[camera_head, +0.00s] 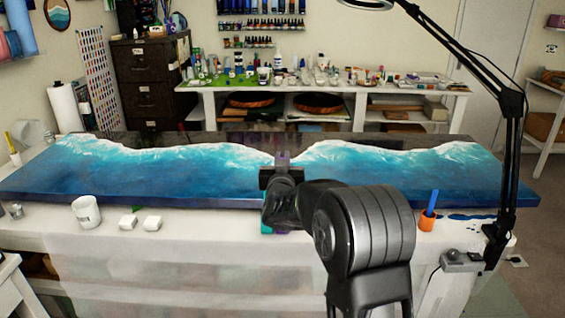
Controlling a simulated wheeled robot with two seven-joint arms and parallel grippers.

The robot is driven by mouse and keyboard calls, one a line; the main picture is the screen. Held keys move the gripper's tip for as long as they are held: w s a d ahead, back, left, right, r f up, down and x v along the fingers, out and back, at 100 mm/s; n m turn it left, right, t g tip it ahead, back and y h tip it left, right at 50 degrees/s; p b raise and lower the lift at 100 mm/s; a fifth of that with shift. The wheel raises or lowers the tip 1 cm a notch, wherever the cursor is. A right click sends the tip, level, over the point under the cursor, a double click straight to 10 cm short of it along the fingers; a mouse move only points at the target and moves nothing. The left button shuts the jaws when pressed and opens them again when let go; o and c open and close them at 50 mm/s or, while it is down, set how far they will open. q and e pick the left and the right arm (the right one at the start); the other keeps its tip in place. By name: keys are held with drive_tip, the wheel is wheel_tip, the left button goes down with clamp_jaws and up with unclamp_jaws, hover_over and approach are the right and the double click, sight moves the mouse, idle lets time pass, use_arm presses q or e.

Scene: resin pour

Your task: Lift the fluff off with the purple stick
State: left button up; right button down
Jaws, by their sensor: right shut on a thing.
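My right gripper (281,172) is in front of the middle of the blue and white resin panel (150,175), near its front edge in the picture. It is shut on a purple stick (283,157), of which only a short piece shows above the jaws. The rest of the stick is hidden by the gripper and arm. I cannot tell whether the stick touches the panel. I cannot make out the fluff; it may be too small or hidden. My left gripper is not in view.
An orange cup (427,222) with a blue stick stands front right. A black lamp arm (509,150) rises at the right. The panel's surface looks clear.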

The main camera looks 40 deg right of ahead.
idle(0.3)
drive_tip(key=s+a+f+n+t+y, duration=0.1)
drive_tip(key=a+f, duration=0.4)
drive_tip(key=a, duration=0.5)
drive_tip(key=s+a+f+n+t+y, duration=0.1)
drive_tip(key=a+f+n+y, duration=0.3)
drive_tip(key=a, duration=0.6)
drive_tip(key=s+a+f+n+t+y, duration=0.1)
drive_tip(key=s+a+f+n+y, duration=0.1)
drive_tip(key=a+f+y, duration=0.3)
drive_tip(key=s+a+f, duration=0.1)
drive_tip(key=a+f, duration=0.2)
drive_tip(key=a, duration=0.2)
drive_tip(key=shift+s+a+t+y, duration=0.3)
drive_tip(key=shift+y, duration=0.1)
drive_tip(key=shift+f, duration=0.1)
